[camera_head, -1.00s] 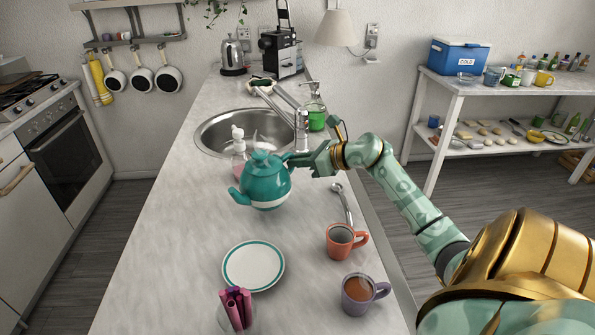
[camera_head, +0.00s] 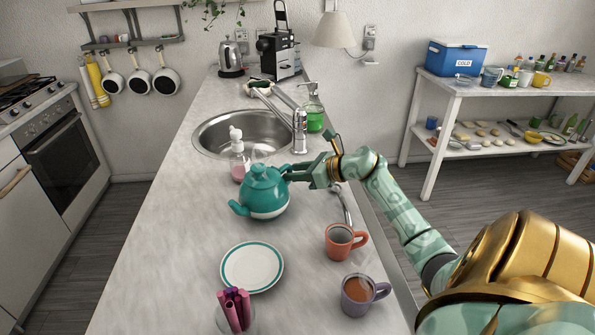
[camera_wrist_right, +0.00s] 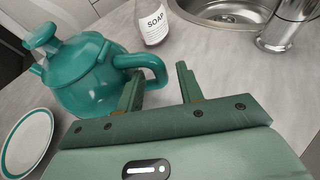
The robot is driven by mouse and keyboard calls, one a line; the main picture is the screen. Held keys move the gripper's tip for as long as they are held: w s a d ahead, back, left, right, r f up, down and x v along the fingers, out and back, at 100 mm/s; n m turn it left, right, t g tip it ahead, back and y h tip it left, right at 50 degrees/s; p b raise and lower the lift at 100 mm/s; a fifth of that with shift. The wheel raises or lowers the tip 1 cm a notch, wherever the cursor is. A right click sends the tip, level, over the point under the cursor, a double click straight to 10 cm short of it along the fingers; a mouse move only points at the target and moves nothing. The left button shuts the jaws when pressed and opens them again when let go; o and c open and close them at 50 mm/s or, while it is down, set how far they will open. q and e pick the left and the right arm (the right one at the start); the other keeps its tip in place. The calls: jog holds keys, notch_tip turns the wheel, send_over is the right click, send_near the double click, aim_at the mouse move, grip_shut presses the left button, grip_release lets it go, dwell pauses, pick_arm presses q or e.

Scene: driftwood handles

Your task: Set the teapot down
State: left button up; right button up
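The teal teapot (camera_head: 264,193) with a white lower band sits upright on the counter (camera_head: 170,230), in front of the sink. It also shows at the left of the right wrist view (camera_wrist_right: 85,78), its looped handle (camera_wrist_right: 152,64) pointing toward my gripper. My right gripper (camera_head: 291,174) is at the handle side of the teapot. My left gripper is not in view.
A teal-rimmed plate (camera_head: 252,267), an orange mug (camera_head: 339,242), a purple mug (camera_head: 357,294) and a glass with pink sticks (camera_head: 234,312) stand nearer. A soap bottle (camera_head: 238,158) stands behind the teapot, by the sink (camera_head: 205,148). Counter left of the teapot is clear.

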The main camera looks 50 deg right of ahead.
jog(key=shift+r, duration=0.15)
jog(key=p+v, duration=0.1)
jog(key=v, duration=1.1)
jog(key=shift+s, duration=0.15)
